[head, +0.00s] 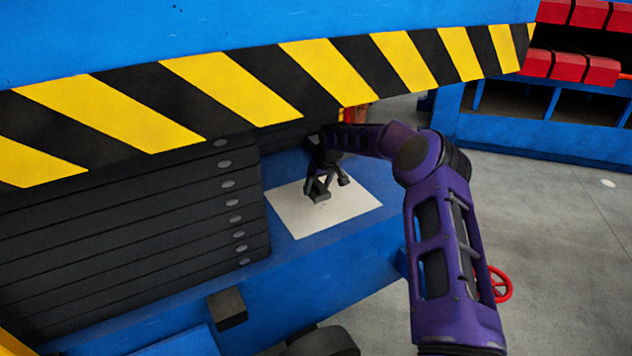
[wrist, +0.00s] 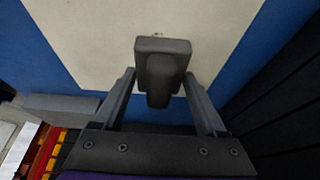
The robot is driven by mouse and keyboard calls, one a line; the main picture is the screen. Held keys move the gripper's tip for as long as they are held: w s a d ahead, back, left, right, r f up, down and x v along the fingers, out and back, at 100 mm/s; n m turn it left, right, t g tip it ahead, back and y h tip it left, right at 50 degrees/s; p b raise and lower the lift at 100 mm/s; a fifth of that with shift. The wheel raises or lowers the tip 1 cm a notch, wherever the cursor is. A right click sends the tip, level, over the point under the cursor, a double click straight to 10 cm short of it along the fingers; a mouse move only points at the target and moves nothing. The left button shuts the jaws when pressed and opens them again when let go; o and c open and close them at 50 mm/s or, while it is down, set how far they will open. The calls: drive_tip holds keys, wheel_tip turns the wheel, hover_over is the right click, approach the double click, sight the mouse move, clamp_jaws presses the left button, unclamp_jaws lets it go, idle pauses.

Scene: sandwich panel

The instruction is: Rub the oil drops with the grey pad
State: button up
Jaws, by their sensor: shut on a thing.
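The grey pad (wrist: 163,47) is a dark block with a handle (wrist: 160,90). My gripper (wrist: 160,78) is shut on the handle, one finger on each side. In the head view my gripper (head: 329,188) is over the pale sandwich panel (head: 350,207), which lies on a blue surface. The panel also fills the upper part of the wrist view (wrist: 90,35). Small faint specks, possibly oil drops (wrist: 157,34), show at the pad's far edge. The pad hides the panel beneath it. I cannot tell whether the pad touches the panel.
A stack of black plates (head: 150,215) stands left of the panel. A yellow-and-black striped blue beam (head: 240,85) hangs over it in front. A small dark block (head: 227,308) sits on the blue front. Red boxes on a blue rack (head: 545,125) stand at the back right, beyond open floor.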

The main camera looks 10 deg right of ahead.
sight(317, 208)
wheel_tip(317, 208, down, 5)
drive_tip(key=shift+f+b, duration=0.1)
drive_tip(key=shift+b, duration=0.85)
drive_tip(key=shift+w+d, duration=0.1)
drive_tip(key=shift+w+d+f, duration=0.1)
drive_tip(key=shift+w+d, duration=0.05)
drive_tip(key=shift+d, duration=0.25)
drive_tip(key=shift+w+d+f, duration=0.1)
drive_tip(key=shift+w+d, duration=0.05)
drive_tip(key=shift+d, duration=0.25)
drive_tip(key=shift+c, duration=0.6)
drive_tip(key=shift+w+d+p, duration=0.25)
drive_tip(key=shift+d, duration=0.3)
drive_tip(key=shift+w+d+p, duration=0.2)
drive_tip(key=shift+d+p, duration=0.05)
drive_tip(key=shift+d, duration=0.25)
drive_tip(key=a, duration=0.1)
drive_tip(key=s+a, duration=0.1)
drive_tip(key=a, duration=0.2)
drive_tip(key=shift+s+b, duration=0.35)
drive_tip(key=shift+b, duration=0.05)
drive_tip(key=shift+r+p, duration=1.65)
drive_tip(key=shift+r, duration=2.4)
